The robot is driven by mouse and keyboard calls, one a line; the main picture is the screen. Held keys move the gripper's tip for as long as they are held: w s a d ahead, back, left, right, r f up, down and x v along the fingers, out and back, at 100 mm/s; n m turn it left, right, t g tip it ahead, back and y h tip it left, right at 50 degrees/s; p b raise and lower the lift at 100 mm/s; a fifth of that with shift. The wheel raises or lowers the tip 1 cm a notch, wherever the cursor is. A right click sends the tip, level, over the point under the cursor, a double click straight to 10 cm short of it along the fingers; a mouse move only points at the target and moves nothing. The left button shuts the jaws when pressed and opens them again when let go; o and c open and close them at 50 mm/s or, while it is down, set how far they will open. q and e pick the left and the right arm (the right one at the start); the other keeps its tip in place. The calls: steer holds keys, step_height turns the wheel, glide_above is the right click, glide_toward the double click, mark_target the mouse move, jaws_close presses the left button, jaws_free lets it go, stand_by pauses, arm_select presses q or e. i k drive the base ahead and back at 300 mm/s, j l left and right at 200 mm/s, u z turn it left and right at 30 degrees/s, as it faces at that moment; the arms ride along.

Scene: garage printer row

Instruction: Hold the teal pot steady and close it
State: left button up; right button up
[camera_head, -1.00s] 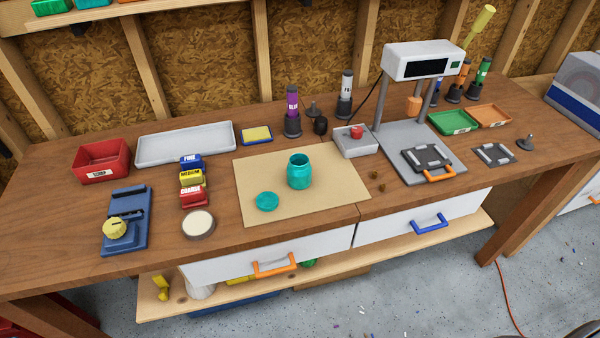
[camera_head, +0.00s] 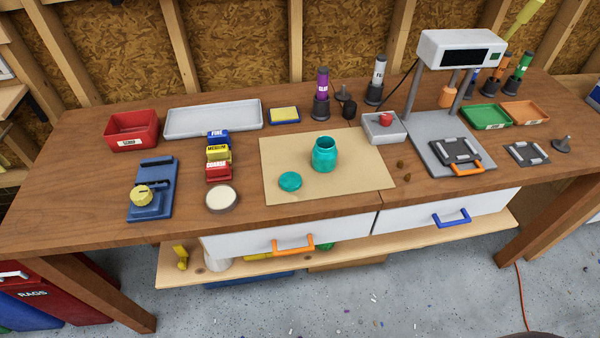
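The teal pot (camera_head: 325,155) stands upright and open on a tan mat (camera_head: 278,146) in the middle of the workbench. Its round teal lid (camera_head: 290,181) lies flat on the same mat, to the left of the pot and nearer the bench's front edge, apart from it. Neither of my grippers shows in the head view.
Left of the mat are coarse, medium and fine blocks (camera_head: 218,171), a round pale-topped tin (camera_head: 222,199) and a blue vise-like tool (camera_head: 152,190). A grey box with a red item (camera_head: 384,127) and a press (camera_head: 447,48) stand right. The bench front by the mat is clear.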

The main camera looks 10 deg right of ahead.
mark_target(324, 152)
steer(key=u, duration=1.65)
steer(key=k+l, duration=0.3)
steer(key=l, duration=0.2)
steer(key=k+l, duration=0.3)
steer(key=l, duration=0.15)
steer(key=l+u, duration=0.05)
